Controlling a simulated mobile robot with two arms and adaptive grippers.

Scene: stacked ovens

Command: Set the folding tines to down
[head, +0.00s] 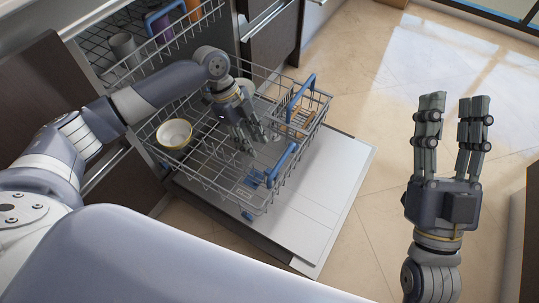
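The lower dishwasher rack (210,183) is pulled out over the open door. It is a grey wire basket with blue parts: one bar (303,91) on the far right side and one (283,162) at the near right. Thin wire tines show in the rack, but I cannot tell which ones fold or how they stand. My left gripper (254,145) points down into the middle of the rack, and its fingers hide part of the wires. I cannot tell how far its fingers are apart. My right gripper (452,104) is open and empty, off to the right above the floor.
A white bowl (174,134) sits in the rack's left part. The upper rack holds a grey cup (124,48) and a purple cup (162,27). The open door (325,185) lies below the lower rack. Tiled floor (370,120) is clear to the right.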

